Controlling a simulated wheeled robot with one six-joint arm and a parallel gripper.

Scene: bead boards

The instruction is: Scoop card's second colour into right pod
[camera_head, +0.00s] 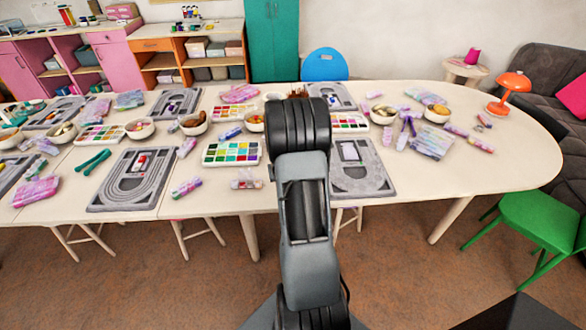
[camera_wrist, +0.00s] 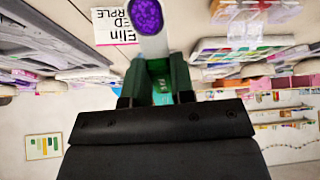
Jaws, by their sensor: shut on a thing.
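My gripper (camera_wrist: 158,92) is shut on a scoop (camera_wrist: 154,48) with a green handle and a pale end. Purple beads (camera_wrist: 146,17) show in the scoop's round end at the top of the wrist view. Beside them is a white card (camera_wrist: 114,22), upside down and partly cut off; I can read "Elin", "ED" and "RPLE". In the head view my arm hides my gripper and the scoop. A grey bead board (camera_head: 365,183) lies right of my arm, with a pale item in its middle. I cannot make out the right pod's contents.
Another grey board (camera_head: 112,192) lies left of my arm, and a many-coloured bead box (camera_head: 231,153) stands between. Bowls, such as one at the right (camera_head: 437,113), and wrapped packets crowd the table. An orange lamp (camera_head: 513,84) stands near its right end. The front right tabletop is clear.

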